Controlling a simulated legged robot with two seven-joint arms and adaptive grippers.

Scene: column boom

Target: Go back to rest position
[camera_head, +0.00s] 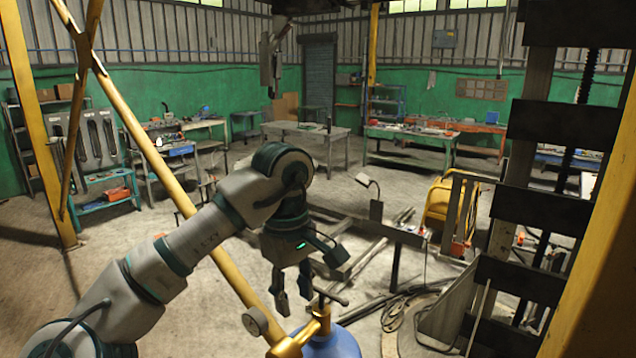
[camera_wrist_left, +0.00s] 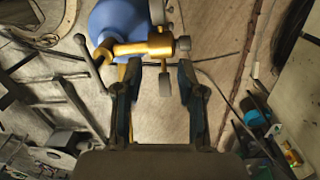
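My left gripper (camera_head: 306,270) comes in from the left and hangs pointing down, just above and beside a blue gas cylinder (camera_head: 336,345) with a brass valve (camera_head: 318,318). In the left wrist view, the left gripper (camera_wrist_left: 151,72) has its two fingers apart with nothing between them but floor. The blue cylinder (camera_wrist_left: 116,22) and its brass valve (camera_wrist_left: 146,48) lie just beyond the fingertips there. I cannot tell whether a finger touches the valve. A round gauge (camera_head: 255,321) sits left of the valve. My right gripper is not in view.
A yellow diagonal brace (camera_head: 150,150) passes behind my left arm. Workbenches (camera_head: 310,135) stand along the green back wall. A small stand with a lamp (camera_head: 376,205) and a yellow machine (camera_head: 447,212) stand to the right. Metal bars lie on the floor between. The middle floor is partly open.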

